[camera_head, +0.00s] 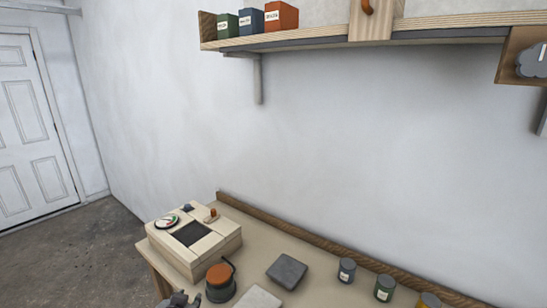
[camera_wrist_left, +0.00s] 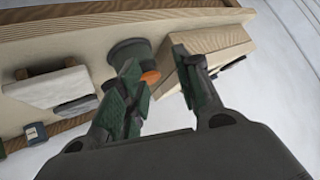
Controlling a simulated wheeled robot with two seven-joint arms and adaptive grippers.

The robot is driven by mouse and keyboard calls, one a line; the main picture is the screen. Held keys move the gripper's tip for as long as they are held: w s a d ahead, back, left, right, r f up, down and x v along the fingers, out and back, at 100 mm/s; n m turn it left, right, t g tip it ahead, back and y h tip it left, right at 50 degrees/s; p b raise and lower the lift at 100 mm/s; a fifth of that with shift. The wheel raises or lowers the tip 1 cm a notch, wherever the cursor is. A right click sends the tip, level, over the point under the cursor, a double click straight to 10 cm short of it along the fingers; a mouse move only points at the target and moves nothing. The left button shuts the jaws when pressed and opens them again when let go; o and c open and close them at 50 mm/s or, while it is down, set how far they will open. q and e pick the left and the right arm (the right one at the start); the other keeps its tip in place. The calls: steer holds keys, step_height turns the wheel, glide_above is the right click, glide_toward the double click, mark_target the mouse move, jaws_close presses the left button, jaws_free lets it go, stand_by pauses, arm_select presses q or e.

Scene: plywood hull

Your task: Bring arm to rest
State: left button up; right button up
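My left gripper (camera_head: 180,299) shows only in part at the bottom edge of the head view, in front of the workbench near the wooden box. In the left wrist view the two fingers of my left gripper (camera_wrist_left: 157,64) stand apart, with no object held between them. The bench, the wooden box and a dark round pot show beyond the fingers. My right gripper is in neither view.
The workbench (camera_head: 262,240) holds a wooden box (camera_head: 190,260) with a dial, a dark pot with an orange top (camera_head: 218,275), a grey slab (camera_head: 287,271) and several small jars. A shelf (camera_head: 330,40) hangs above on the wall. Open floor (camera_head: 80,250) lies left.

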arm_select(q)
steer(key=s+d+f+g+h, duration=0.1)
steer(key=s+f+g, duration=0.2)
steer(key=s+f, duration=0.4)
steer(key=s+f+g+h, duration=0.1)
steer(key=s+f+g, duration=0.3)
steer(key=s, duration=0.6)
steer(key=s+f+g, duration=0.1)
steer(key=s+f, duration=0.1)
steer(key=f, duration=1.6)
steer(key=s+f, duration=0.2)
steer(key=f, duration=1.6)
steer(key=s+a+f, duration=0.2)
steer(key=s+f, duration=0.6)
steer(key=s, duration=0.2)
steer(key=s+a+f+g, duration=0.1)
steer(key=s+a+f, duration=0.1)
steer(key=s+f, duration=0.7)
steer(key=shift+s+f+m, duration=0.15)
steer(key=shift+s+m, duration=0.15)
steer(key=shift+s, duration=0.55)
